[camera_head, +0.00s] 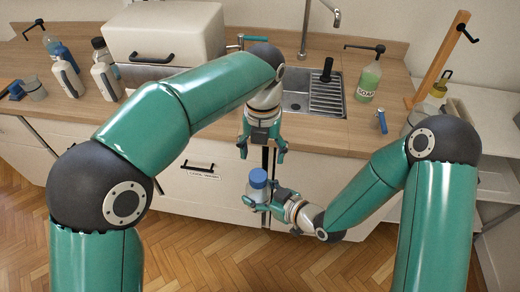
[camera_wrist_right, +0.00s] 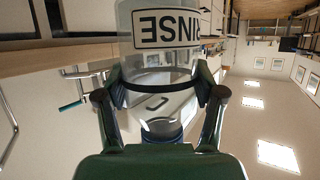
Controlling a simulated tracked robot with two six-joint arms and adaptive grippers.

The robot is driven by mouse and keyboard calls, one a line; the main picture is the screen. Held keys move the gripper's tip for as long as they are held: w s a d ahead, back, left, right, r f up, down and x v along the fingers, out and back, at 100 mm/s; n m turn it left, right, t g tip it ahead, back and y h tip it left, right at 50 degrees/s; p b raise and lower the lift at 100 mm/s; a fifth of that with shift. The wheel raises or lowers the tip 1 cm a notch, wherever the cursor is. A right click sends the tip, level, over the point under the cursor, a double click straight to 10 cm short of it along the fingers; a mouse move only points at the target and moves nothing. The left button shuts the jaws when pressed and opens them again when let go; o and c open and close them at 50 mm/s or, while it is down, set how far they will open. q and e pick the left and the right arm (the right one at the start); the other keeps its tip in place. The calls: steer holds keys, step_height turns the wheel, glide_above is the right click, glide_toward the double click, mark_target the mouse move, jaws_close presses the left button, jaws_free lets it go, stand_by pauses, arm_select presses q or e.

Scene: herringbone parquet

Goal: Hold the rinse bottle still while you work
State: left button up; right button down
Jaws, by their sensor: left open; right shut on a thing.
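The rinse bottle (camera_head: 257,190) is clear with a blue cap and stands roughly upright in the air in front of the counter. My right gripper (camera_head: 261,198) is shut around its body from the right. In the right wrist view the bottle (camera_wrist_right: 165,72) sits between both fingers, its black-framed label upside down and partly cut off. The blue cap shows low in that view, near the palm. My left gripper (camera_head: 263,153) is open and empty, pointing down just above the cap and apart from it.
The wooden counter (camera_head: 225,110) edge lies behind both grippers. It carries a sink (camera_head: 296,102), a green soap bottle (camera_head: 369,82), a blue lighter-like item (camera_head: 381,121), a wooden stand (camera_head: 440,60), a cream box (camera_head: 165,40) and several bottles at left. Parquet floor (camera_head: 200,255) below is clear.

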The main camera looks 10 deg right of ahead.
mark_target(262, 172)
arm_select(q)
step_height(262, 172, down, 8)
steer(key=shift+r, duration=0.15)
stand_by(0.3)
